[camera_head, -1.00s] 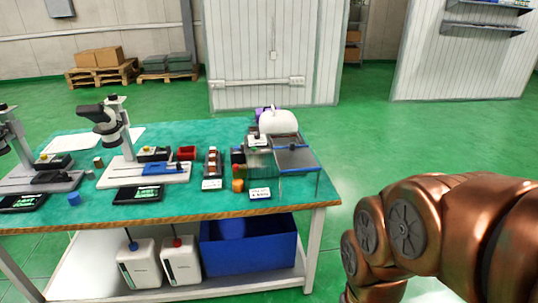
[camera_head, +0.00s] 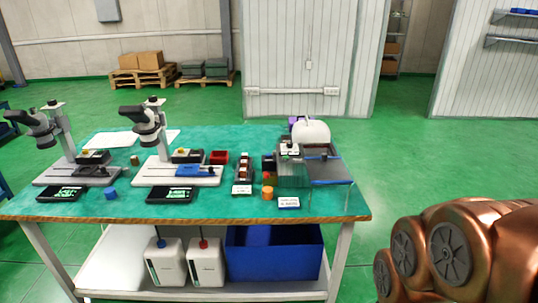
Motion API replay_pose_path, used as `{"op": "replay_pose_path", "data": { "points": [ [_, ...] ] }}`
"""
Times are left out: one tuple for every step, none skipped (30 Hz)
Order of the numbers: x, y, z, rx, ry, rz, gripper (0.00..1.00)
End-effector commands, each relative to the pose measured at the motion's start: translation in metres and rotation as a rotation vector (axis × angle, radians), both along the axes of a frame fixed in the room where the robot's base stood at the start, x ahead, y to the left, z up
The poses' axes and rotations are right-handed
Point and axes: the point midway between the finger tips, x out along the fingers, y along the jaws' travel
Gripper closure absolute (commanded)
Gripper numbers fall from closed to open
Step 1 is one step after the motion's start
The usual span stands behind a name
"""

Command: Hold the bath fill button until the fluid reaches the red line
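A small bench machine (camera_head: 325,170) stands at the right end of the table. It has a grey tray with a blue front edge and a rounded white tank (camera_head: 311,132) behind it. A small white box (camera_head: 289,150) with a dark and green top sits at its left; I cannot tell whether this carries the bath fill button. The fluid and the red line are too small or hidden to make out. My copper arm shows at the lower right, apart from the table. My gripper is outside the picture.
The green-topped table (camera_head: 230,208) also bears two microscope stands, one of them at the middle (camera_head: 150,130), and small coloured parts. A blue bin (camera_head: 272,262) and two white canisters (camera_head: 206,262) are on its lower shelf. Green floor is clear right of the table.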

Motion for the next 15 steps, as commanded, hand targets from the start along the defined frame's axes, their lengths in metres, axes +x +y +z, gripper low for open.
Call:
{"op": "replay_pose_path", "data": {
  "points": [
    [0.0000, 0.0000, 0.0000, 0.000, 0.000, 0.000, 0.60],
    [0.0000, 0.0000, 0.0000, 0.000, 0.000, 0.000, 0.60],
    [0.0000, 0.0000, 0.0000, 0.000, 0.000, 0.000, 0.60],
    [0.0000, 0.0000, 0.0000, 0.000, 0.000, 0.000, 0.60],
    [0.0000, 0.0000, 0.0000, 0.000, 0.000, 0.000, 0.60],
    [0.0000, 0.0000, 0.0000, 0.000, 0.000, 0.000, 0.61],
    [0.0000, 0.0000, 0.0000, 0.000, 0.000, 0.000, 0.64],
    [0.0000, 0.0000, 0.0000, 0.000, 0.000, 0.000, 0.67],
    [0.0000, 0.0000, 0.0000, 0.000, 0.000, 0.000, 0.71],
    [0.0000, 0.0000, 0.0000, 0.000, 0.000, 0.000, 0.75],
    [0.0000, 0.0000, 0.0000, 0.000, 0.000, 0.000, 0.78],
    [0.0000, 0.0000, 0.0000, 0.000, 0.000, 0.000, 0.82],
    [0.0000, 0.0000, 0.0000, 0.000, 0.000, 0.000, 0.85],
    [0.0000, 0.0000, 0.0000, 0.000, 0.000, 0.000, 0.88],
    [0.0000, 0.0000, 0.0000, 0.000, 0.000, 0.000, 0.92]
  ]
}}
